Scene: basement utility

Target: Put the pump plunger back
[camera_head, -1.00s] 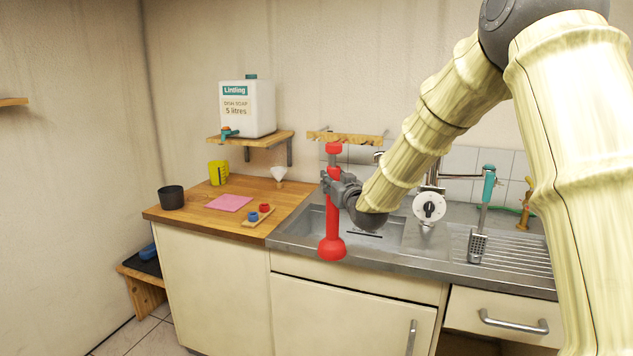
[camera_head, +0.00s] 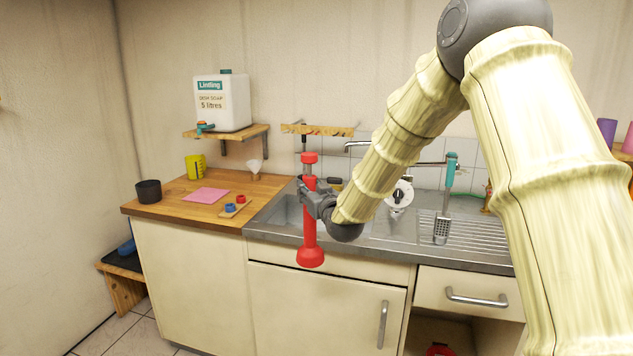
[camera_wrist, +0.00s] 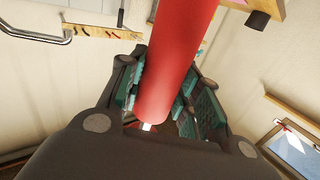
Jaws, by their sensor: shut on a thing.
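The red pump plunger (camera_head: 311,235) hangs upright, its flared end down and a red cap at its top. My gripper (camera_head: 310,199) is shut around its upper body and holds it in front of the sink (camera_head: 281,222). Its lower end shows against the cupboard front, clear of the floor. In the wrist view the red tube (camera_wrist: 178,65) runs between the dark finger pads of my gripper (camera_wrist: 165,95). The fingers hide part of the tube.
A wooden wall rack (camera_head: 320,130) hangs above the sink. The counter holds a black pot (camera_head: 149,191), yellow jug (camera_head: 195,167), pink cloth (camera_head: 206,195) and funnel (camera_head: 255,167). A red object (camera_head: 440,350) sits in the open cupboard bay.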

